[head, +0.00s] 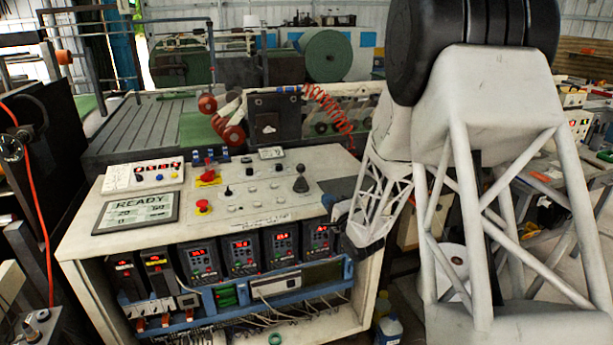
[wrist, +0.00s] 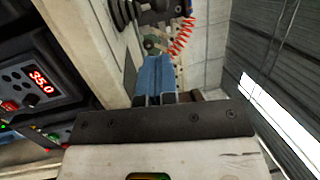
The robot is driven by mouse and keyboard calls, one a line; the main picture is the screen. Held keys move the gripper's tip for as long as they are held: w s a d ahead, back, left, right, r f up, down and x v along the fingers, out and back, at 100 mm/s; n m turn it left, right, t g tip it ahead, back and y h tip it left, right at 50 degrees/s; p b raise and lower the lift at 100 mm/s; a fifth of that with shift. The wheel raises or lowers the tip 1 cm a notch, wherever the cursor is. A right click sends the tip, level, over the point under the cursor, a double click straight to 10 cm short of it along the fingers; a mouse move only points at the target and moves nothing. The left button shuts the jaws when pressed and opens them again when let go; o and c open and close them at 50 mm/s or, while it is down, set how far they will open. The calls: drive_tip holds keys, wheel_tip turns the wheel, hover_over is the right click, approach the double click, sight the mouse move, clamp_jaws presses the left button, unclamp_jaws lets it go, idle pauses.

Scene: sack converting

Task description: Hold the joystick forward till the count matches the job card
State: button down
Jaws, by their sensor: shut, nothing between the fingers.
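The joystick (head: 300,181), a black stick on a dark boot, stands upright near the right end of the sloped control desk (head: 245,210). A black ribbed boot, probably the joystick's, is cut off at the top of the wrist view (wrist: 124,10). My gripper (head: 333,205) is shut and empty at the desk's right edge, to the right of the joystick and apart from it. Its fingers also show in the wrist view (wrist: 156,82). A grey screen (head: 137,211) reads READY, with what looks like 20 and 0 below. I cannot tell which item is the job card.
A red mushroom button (head: 203,206) and a yellow-based red switch (head: 208,177) sit left of the joystick. A red-digit panel (head: 143,176) lies at the back left. Drive units (head: 241,255) fill the desk's open front. A coiled red hose (head: 327,103) hangs behind.

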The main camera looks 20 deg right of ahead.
sight(301, 174)
drive_tip(key=x, duration=1.4)
idle(0.4)
